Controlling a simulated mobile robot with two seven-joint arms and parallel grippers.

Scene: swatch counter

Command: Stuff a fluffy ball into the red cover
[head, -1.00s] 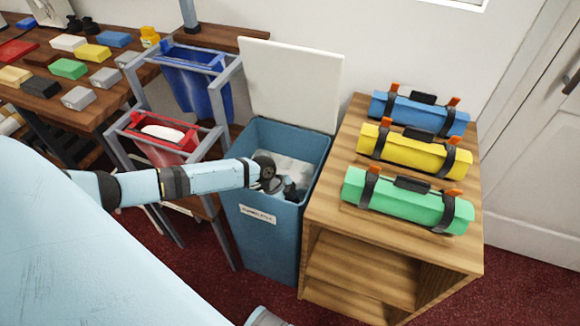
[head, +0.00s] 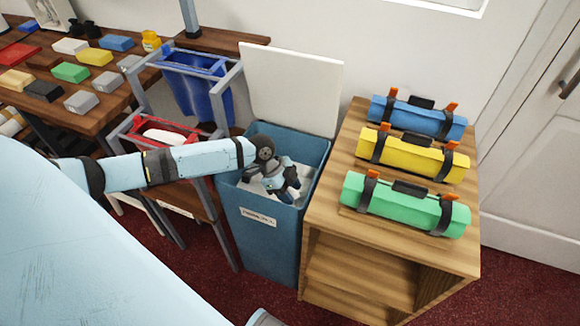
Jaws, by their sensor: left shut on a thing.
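The red cover (head: 190,132) hangs open in a grey frame left of the blue bin, partly hidden behind my left arm. A white, rounded thing (head: 165,136) shows in its mouth. The blue bin (head: 262,232) stands open and holds pale, whitish fluffy fill (head: 300,172). My left gripper (head: 287,192) points down inside the mouth of the bin, shut on a fluffy ball that is mostly hidden by the gripper and the bin's front rim. My right gripper is not in view.
The bin's white lid (head: 292,85) stands up behind it. A blue cover (head: 200,92) hangs in the frame behind the red one. A wooden shelf (head: 335,215) with strapped blue, yellow and green rolls stands close right. A table with coloured blocks is at the left.

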